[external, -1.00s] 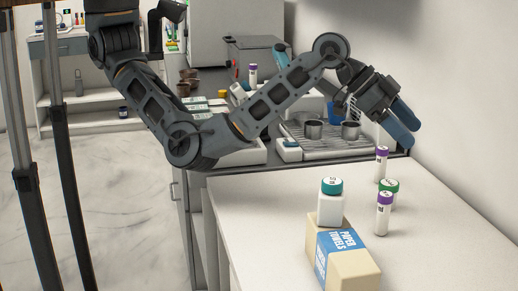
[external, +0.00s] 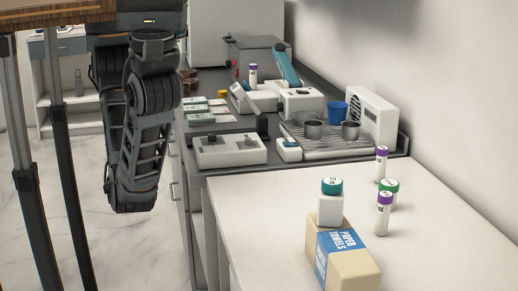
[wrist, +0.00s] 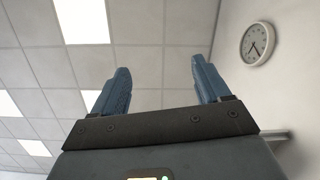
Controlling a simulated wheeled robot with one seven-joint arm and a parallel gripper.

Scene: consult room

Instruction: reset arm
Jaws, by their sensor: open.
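My gripper (wrist: 157,88) shows in the wrist view with its two blue fingers spread wide apart and nothing between them. It points up toward the ceiling and the upper wall. In the external view my arm is folded at the left, beside the grey counter and clear of the white table. The gripper itself cannot be made out in that view.
The white table (external: 270,215) holds a paper towels box (external: 345,262) with a teal-capped bottle (external: 330,205) on it, and several capped vials. The grey counter behind holds a rack, metal cups, a blue cup (external: 337,112) and devices. A wall clock (wrist: 257,43) hangs at right.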

